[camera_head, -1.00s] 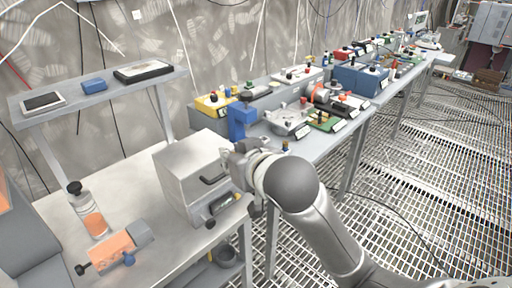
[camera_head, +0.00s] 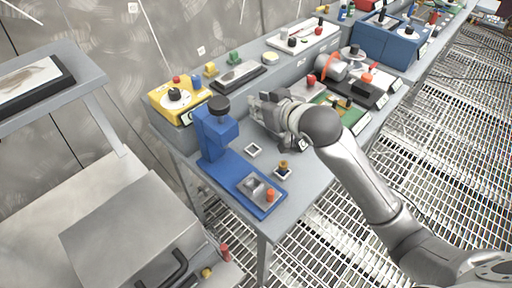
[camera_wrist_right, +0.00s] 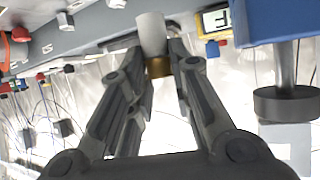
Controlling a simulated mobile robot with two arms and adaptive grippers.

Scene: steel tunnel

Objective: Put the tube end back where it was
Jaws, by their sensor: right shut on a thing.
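My right gripper (camera_wrist_right: 158,62) is shut on a pale grey cylinder with a brass collar, apparently the tube end (camera_wrist_right: 152,36), which stands out beyond the fingertips in the right wrist view. In the head view the right gripper (camera_head: 268,104) is over the bench, just right of the blue stand (camera_head: 213,135) with its dark knob; the tube end cannot be made out there. A small square pad (camera_head: 253,149) lies bare on the bench. A small brass and blue piece (camera_head: 283,168) stands on another pad. My left gripper is not in view.
A yellow box (camera_head: 178,100) with a dark knob is behind the blue stand. A red-orange ringed device (camera_head: 330,66) and a green board (camera_head: 327,98) lie to the right. A grey box with a handle (camera_head: 130,232) is at the lower left. Bare bench (camera_head: 310,180) shows at the front edge.

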